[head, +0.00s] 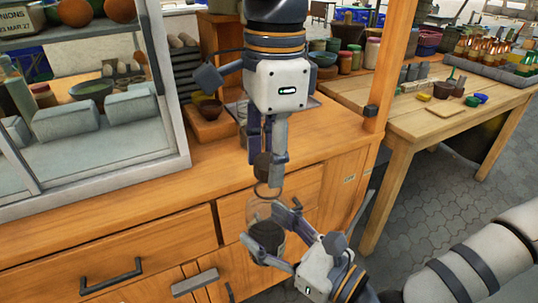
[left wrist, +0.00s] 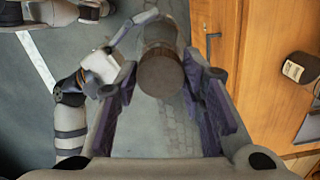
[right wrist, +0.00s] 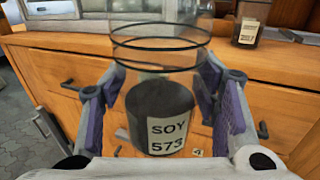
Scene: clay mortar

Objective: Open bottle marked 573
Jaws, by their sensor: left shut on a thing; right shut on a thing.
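The clear glass bottle (right wrist: 158,110) has a label reading SOY 573 and dark contents in its lower part. It is upright, with a bare open rim at the top in the right wrist view. My right gripper (head: 274,226) is shut around its body, in front of the counter's drawers. A dark brown round lid (head: 262,164) is between the fingers of my left gripper (head: 265,160), which is shut on it. In the head view the lid is above the bottle's rim, apart from it. The lid's round face also shows in the left wrist view (left wrist: 160,73).
The wooden counter (head: 120,205) with drawers is behind the bottle. Another labelled dark bottle (left wrist: 299,68) stands on it. A glass-fronted case (head: 90,130) is at the left. A side table (head: 440,120) with small items is at the right.

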